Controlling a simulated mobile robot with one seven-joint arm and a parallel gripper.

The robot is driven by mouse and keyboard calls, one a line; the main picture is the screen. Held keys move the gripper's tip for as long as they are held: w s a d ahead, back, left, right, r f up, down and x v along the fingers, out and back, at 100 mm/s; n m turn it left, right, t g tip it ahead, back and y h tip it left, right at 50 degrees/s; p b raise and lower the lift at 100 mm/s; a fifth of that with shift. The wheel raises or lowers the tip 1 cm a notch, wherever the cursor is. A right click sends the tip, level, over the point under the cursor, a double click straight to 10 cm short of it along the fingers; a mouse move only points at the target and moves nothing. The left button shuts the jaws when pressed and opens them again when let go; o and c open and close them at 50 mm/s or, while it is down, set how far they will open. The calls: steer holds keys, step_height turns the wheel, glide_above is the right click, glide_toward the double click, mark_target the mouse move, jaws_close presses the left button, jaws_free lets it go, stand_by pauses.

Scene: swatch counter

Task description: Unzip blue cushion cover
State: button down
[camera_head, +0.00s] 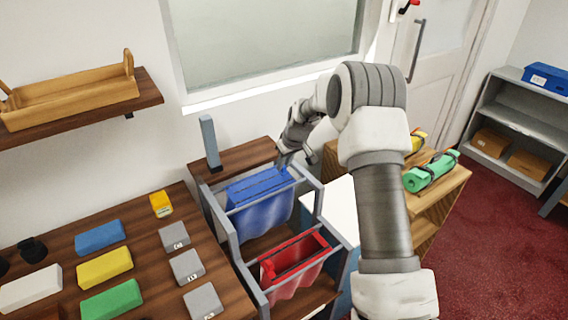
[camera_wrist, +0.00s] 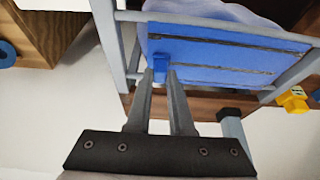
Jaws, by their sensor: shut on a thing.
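The blue cushion cover (camera_head: 262,212) hangs in the upper part of a grey frame rack, its flat top facing up with dark zip lines across it. In the wrist view the blue top (camera_wrist: 220,55) fills the upper middle. A small blue zip pull (camera_wrist: 160,62) stands at the left part of the top, near one end of a dark line. My gripper (camera_wrist: 160,80) is shut on this pull, its two fingertips close together at it. In the head view my gripper (camera_head: 284,162) is at the cover's far right corner, and its fingertips are partly hidden.
A red cover (camera_head: 294,262) hangs in the same grey rack (camera_head: 229,240), nearer the camera. A grey post (camera_head: 209,142) stands behind the rack. Coloured blocks (camera_head: 104,268) lie on the wooden counter at left. A green roll (camera_head: 431,172) lies on the wooden shelf at right.

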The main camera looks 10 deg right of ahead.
stand_by(0.4)
steer(key=s+a+b, duration=0.1)
steer(key=s+a, duration=0.1)
steer(key=a, duration=0.3)
steer(key=s+a+b, duration=0.1)
steer(key=s+a, duration=0.1)
steer(key=a, duration=0.4)
steer(key=s+a+b, duration=0.1)
steer(key=s+a, duration=0.2)
steer(key=a, duration=0.2)
steer(key=shift+a+b, duration=0.35)
steer(key=shift+b, duration=0.05)
steer(key=shift+a, duration=0.1)
steer(key=c, duration=0.8)
jaws_free()
steer(key=shift+r, duration=0.1)
steer(key=shift+r, duration=0.25)
steer(key=v, duration=1.7)
steer(key=shift+s, duration=0.15)
steer(key=shift+f, duration=0.1)
